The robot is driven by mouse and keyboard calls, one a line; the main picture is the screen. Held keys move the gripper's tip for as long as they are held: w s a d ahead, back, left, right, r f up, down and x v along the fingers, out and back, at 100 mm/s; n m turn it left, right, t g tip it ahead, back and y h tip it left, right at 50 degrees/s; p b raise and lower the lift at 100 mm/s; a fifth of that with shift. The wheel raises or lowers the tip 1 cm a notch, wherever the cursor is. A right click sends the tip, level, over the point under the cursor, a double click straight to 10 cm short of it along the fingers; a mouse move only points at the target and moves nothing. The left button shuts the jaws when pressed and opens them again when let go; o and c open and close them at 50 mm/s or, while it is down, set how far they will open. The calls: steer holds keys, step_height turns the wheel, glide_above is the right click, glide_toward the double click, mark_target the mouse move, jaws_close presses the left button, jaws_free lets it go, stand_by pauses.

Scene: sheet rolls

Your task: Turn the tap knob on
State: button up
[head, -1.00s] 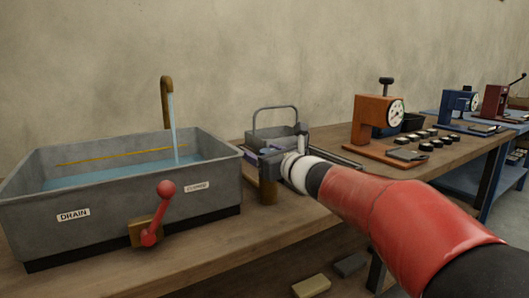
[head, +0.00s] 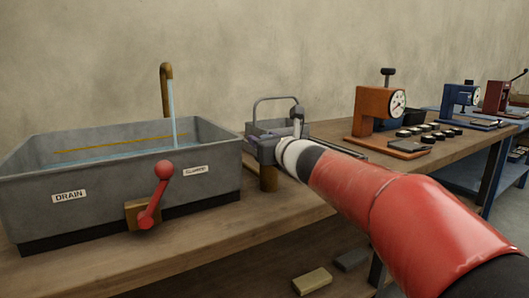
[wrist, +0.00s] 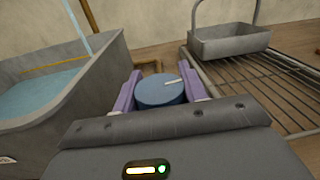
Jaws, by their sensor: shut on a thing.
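The tap knob (wrist: 160,90) is a round blue-grey knob with a white mark, seen in the wrist view. The mark points to the right. My gripper (wrist: 163,84) is shut on the knob, with a purple finger on each side of it. In the head view, my gripper (head: 262,149) is at the top of a brass post (head: 268,179) beside the sink, and the knob is hidden there. The brass spout (head: 166,85) stands behind the grey sink (head: 100,190), and a stream of water (head: 172,115) runs from it into the sink.
A red lever (head: 157,190) sticks out from the sink's front near the DRAIN label (head: 69,196). A small grey handled basket (wrist: 230,44) stands on a wire rack (wrist: 250,85) to the right. An orange dial press (head: 378,120) stands farther along the bench.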

steer(key=shift+f+m+t+h+b, duration=0.25)
steer(key=shift+m+h+b, duration=0.35)
steer(key=shift+b, duration=0.4)
steer(key=shift+d+r+h+b, duration=0.1)
steer(key=shift+r+h+b, duration=0.2)
steer(key=shift+h, duration=0.1)
steer(key=o, duration=1)
steer(key=v, duration=0.7)
steer(key=shift+s+d+f, duration=0.15)
steer(key=shift+s, duration=0.2)
